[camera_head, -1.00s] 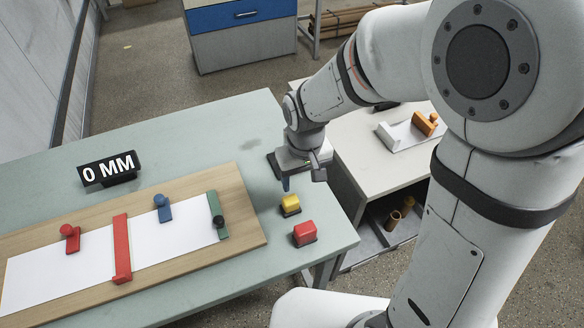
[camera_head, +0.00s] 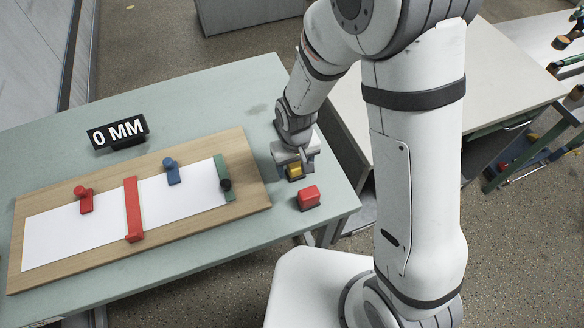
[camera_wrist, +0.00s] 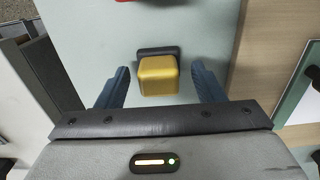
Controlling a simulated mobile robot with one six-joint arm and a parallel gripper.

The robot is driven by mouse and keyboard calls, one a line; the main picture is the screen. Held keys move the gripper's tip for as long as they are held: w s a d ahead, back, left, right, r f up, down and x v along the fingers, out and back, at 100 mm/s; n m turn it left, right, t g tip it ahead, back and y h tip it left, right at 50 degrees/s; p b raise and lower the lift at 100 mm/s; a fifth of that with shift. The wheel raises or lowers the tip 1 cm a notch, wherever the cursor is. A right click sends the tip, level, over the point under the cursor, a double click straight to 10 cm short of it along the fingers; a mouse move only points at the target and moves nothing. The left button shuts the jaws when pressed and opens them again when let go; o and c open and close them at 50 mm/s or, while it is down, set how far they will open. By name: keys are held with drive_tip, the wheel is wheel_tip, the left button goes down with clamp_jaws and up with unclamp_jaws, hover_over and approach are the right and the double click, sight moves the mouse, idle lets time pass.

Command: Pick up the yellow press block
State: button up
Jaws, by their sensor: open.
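The yellow press block (camera_head: 294,171) sits on the green table near its right edge, partly hidden by my gripper (camera_head: 292,165) in the head view. In the wrist view the yellow press block (camera_wrist: 158,76) shows with its dark base, between the two blue fingers of my gripper (camera_wrist: 159,82). The fingers are spread on either side of it, with a visible gap on each side. My gripper is open and holds nothing.
A red block (camera_head: 308,197) stands just in front of the yellow one. To the left lies a wooden board (camera_head: 150,242) with white paper, red, blue and green pieces. A white table (camera_head: 430,110) is at the right.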

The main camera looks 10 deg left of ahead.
sight(295, 165)
drive_tip(key=shift+c, duration=0.2)
drive_tip(key=c, duration=1.1)
drive_tip(key=shift+r, duration=0.1)
wheel_tip(295, 165, up, 10)
drive_tip(key=shift+f+b, duration=0.1)
drive_tip(key=shift+b, duration=0.45)
drive_tip(key=o, duration=0.4)
drive_tip(key=shift+c, duration=1.1)
